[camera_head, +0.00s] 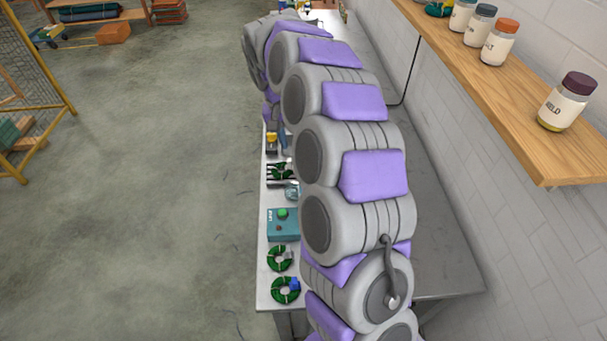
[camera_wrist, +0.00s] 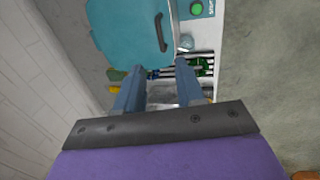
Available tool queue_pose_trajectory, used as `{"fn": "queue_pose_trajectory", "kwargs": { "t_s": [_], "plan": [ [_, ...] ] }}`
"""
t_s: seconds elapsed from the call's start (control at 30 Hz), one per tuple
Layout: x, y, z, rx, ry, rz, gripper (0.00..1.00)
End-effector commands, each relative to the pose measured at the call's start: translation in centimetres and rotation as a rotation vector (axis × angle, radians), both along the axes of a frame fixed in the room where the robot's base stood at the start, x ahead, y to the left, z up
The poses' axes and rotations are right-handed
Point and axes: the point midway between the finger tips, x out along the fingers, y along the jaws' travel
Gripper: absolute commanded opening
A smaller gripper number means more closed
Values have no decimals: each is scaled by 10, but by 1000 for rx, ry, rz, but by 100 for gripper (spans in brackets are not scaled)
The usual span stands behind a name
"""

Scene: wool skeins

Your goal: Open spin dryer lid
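The teal lid (camera_wrist: 125,35) of what looks like the spin dryer shows at the top of the wrist view, with a dark curved handle (camera_wrist: 161,32) near its right edge. It appears to lie flat, but I cannot tell whether it is fully down. My gripper (camera_wrist: 159,82) is open and empty; its two blue-grey fingers stand apart, below the handle in the picture and not touching it. A teal control box (camera_head: 283,225) with a green button (camera_wrist: 197,8) stands on the bench.
Green skeins (camera_head: 286,290) lie along the left edge of the bench (camera_head: 445,255). A wooden shelf (camera_head: 500,100) with several labelled jars (camera_head: 565,100) runs along the right wall.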

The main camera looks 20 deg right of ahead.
Motion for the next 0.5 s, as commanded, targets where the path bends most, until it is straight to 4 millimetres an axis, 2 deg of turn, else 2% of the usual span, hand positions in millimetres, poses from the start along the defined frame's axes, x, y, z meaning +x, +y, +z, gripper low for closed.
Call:
{"fn": "queue_pose_trajectory", "kwargs": {
  "t_s": [0.1, 0.5],
  "plan": [
    [-2, -4, -25, -1, 4, 2, 38],
    [-6, -19, -102, 0, 1, 2, 38]
  ]
}}
